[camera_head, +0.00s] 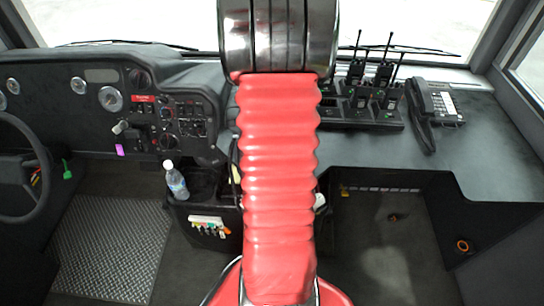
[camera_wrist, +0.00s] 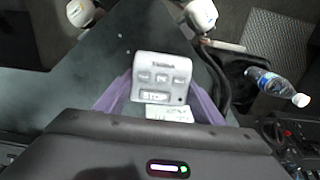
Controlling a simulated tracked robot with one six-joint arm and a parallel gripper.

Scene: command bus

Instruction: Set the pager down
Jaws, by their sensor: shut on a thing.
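The pager (camera_wrist: 162,72) is a small light grey box with several buttons and a darker-edged window, seen in the wrist view. My gripper (camera_wrist: 160,92) has purple fingers, one on each side of the pager, and is shut on it. A pale labelled patch shows at the pager's near end. A dark grey surface (camera_wrist: 105,62) lies behind the pager; I cannot tell how far below it is. In the head view my red arm fills the middle, and neither my gripper nor the pager shows there.
In the head view, several radios (camera_head: 383,75) stand in a charger right of my arm, with a corded phone (camera_head: 436,103) beside them. The grey desk (camera_head: 490,150) is bare to the right.

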